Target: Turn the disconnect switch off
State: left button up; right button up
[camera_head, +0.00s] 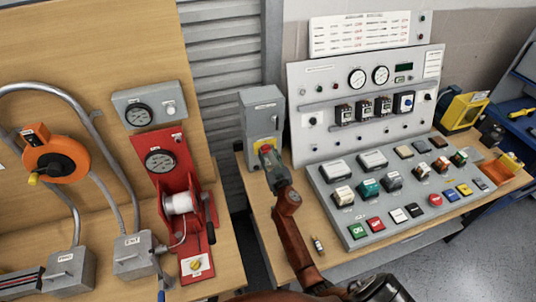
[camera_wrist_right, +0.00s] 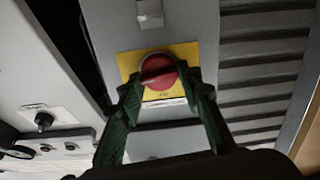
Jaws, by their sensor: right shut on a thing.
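The disconnect switch is a grey box (camera_head: 262,103) standing at the back left of the bench. Its red rotary knob (camera_wrist_right: 158,72) sits on a yellow plate (camera_wrist_right: 128,62) on the box front, seen upside down in the right wrist view. My right gripper (camera_wrist_right: 165,82) has its two green fingers closed on either side of the red knob. In the head view my right gripper (camera_head: 266,152) reaches up to the box and covers most of the knob. The knob's ridge looks slightly tilted in the wrist view; its position lettering is too small to read. My left gripper is in neither view.
A grey meter panel (camera_head: 325,85) stands just right of the switch box, with a sloped button console (camera_head: 330,187) before it. A small cylinder (camera_head: 318,245) lies on the bench near my arm. A red winch unit (camera_head: 172,180) stands to the left, across a gap.

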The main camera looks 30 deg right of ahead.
jog(key=n+b, duration=0.1)
jog(key=n, duration=0.3)
jog(key=shift+f, duration=0.15)
jog(key=n, duration=0.5)
jog(key=shift+b, duration=0.4)
jog(key=n, duration=0.3)
jog(key=shift+a+n+b, duration=0.1)
jog(key=shift+n+b, duration=0.2)
jog(key=shift+b, duration=0.05)
jog(key=shift+f+n, duration=0.1)
jog(key=shift+n, duration=1.9)
jog(key=o, duration=1.2)
jog(key=shift+c, duration=0.2)
